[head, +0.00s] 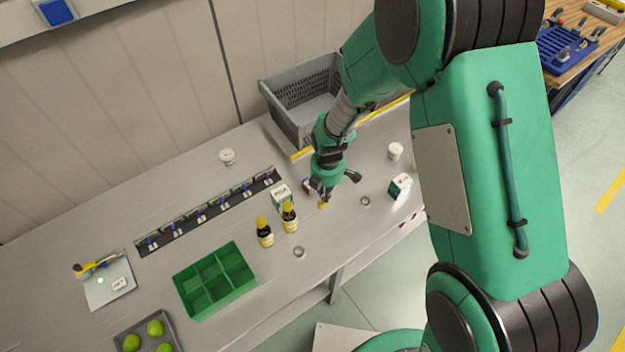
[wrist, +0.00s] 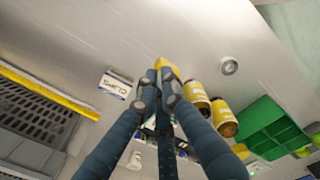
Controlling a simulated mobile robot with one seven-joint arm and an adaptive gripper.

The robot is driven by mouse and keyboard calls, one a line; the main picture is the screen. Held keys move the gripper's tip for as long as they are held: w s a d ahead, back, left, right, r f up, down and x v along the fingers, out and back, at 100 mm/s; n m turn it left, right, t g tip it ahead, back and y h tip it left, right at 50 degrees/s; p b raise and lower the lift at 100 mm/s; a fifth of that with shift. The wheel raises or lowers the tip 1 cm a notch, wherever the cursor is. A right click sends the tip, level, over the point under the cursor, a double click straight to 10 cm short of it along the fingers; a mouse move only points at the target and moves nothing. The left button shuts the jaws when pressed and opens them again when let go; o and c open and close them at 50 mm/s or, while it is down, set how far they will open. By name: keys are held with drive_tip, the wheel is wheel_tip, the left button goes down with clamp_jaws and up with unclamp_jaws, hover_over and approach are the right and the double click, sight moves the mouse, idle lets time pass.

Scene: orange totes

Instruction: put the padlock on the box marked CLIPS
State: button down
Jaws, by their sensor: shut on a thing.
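My gripper (head: 323,194) is shut on a small yellow thing, which looks like the padlock (head: 324,205). In the wrist view the padlock (wrist: 166,68) shows at the fingertips (wrist: 158,85), partly hidden by them. It seems held above the table; the exact height is hard to tell. The box marked CLIPS (wrist: 117,82) is white with a dark band and is left of the fingers in the wrist view. In the head view it appears to be the white box (head: 400,187) to the right of my gripper, apart from it.
A metal ring-like piece (head: 365,201) and a white cup (head: 395,151) are on the right. A grey crate (head: 290,118) stands behind; a green divided tray (head: 215,280) is front left.

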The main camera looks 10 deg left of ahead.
drive_tip(key=shift+s+d, duration=0.4)
drive_tip(key=shift+s, duration=0.1)
drive_tip(key=shift+w, duration=0.1)
drive_tip(key=w+a+p, duration=0.1)
drive_tip(key=w+a, duration=0.2)
drive_tip(key=w, duration=0.4)
drive_tip(key=w+a+f+p, duration=0.1)
drive_tip(key=w+a, duration=0.3)
drive_tip(key=w, duration=0.3)
drive_tip(key=shift+w+f, duration=0.2)
drive_tip(key=shift+f, duration=0.1)
drive_tip(key=shift+d, duration=0.1)
drive_tip(key=shift+f+p, duration=0.4)
drive_tip(key=shift+f, duration=1.35)
drive_tip(key=shift+f, duration=0.2)
